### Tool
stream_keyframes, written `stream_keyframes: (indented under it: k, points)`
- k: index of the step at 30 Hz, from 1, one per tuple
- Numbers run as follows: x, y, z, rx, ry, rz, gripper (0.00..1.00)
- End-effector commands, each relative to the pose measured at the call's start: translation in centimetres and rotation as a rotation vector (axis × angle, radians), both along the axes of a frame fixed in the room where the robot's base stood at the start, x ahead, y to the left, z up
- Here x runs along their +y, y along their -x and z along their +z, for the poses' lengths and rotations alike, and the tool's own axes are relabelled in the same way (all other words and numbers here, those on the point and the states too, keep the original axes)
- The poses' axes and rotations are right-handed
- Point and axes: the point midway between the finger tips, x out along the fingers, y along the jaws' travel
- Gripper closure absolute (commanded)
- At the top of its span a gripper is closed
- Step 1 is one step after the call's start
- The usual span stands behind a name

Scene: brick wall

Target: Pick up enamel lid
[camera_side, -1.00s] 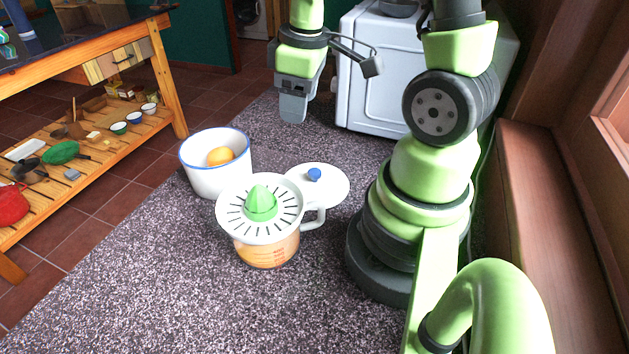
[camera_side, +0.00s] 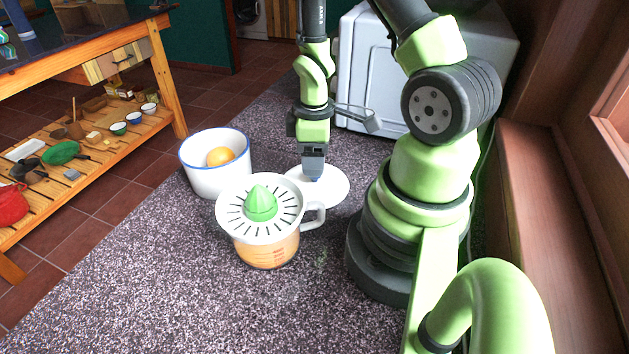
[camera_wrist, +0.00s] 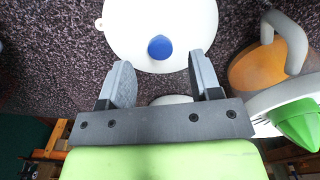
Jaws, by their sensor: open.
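The enamel lid (camera_side: 333,187) is a white disc with a blue knob, lying on the speckled counter behind the juicer. In the wrist view the lid (camera_wrist: 125,30) fills the top middle, and its blue knob (camera_wrist: 160,47) sits just beyond the fingertips, roughly between their lines. My gripper (camera_side: 313,176) is directly above the lid in the side view, where it mostly hides the knob. In the wrist view my gripper (camera_wrist: 160,66) is open, with nothing between its fingers. I cannot tell whether the fingertips touch the lid.
A juicer with a green cone (camera_side: 261,203) stands close in front of the lid, its handle near the lid's edge. A white blue-rimmed pot (camera_side: 200,181) holding an orange fruit (camera_side: 220,156) stands to the left. A white appliance (camera_side: 365,75) is behind. The front counter is clear.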

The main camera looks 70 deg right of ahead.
Motion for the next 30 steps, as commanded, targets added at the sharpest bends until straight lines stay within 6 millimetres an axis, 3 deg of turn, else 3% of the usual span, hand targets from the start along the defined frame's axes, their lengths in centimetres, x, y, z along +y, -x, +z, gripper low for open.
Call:
stream_keyframes:
  k: [6,16,24,30]
  points:
    - [0.1,0.1,-2.7,0.003,-0.002,-0.001,0.42]
    - [0.0,0.0,-3.2,-0.001,0.000,-0.001,0.42]
    - [0.1,0.0,-3.2,-0.001,0.000,-0.001,0.97]
    - [0.1,0.0,-3.2,-0.001,0.000,-0.001,0.97]
